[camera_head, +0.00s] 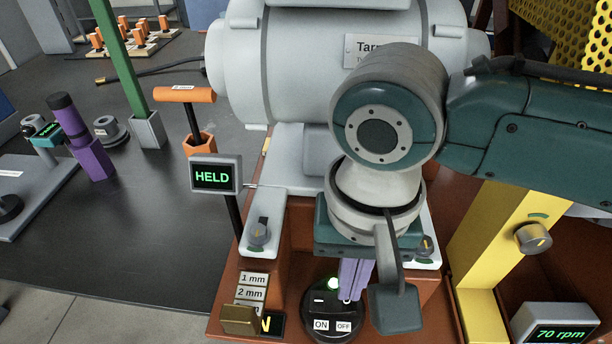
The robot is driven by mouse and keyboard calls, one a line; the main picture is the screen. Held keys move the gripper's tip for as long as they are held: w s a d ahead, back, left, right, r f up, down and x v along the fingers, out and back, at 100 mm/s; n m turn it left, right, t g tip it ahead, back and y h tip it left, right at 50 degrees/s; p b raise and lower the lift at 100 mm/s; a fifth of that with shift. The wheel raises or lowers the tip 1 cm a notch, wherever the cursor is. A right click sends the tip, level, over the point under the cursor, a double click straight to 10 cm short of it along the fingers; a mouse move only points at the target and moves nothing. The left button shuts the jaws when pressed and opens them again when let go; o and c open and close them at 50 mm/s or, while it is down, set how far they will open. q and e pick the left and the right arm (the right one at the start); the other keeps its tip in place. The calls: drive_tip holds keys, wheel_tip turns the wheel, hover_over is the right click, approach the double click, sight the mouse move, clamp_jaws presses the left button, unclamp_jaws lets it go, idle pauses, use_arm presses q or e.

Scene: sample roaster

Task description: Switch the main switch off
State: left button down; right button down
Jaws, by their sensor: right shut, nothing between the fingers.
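The main switch (316,311) is a round black unit at the bottom centre, with a white bar mark on its left and ON and OFF labels along its front. My left gripper is not in view.
The brown machine base carries a grey drum (290,60), a HELD display (215,175), knobs (259,234) and a brass block (240,320) close left of the switch. A yellow post (490,245) and an rpm display (556,325) stand right. The dark counter (130,230) has free room.

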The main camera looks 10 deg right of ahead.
drive_tip(key=shift+f+b, duration=0.3)
drive_tip(key=shift+f, duration=0.2)
idle(0.5)
drive_tip(key=shift+f, duration=0.5)
drive_tip(key=shift+r, duration=0.1)
wheel_tip(320, 180, up, 7)
drive_tip(key=p, duration=0.8)
idle(0.6)
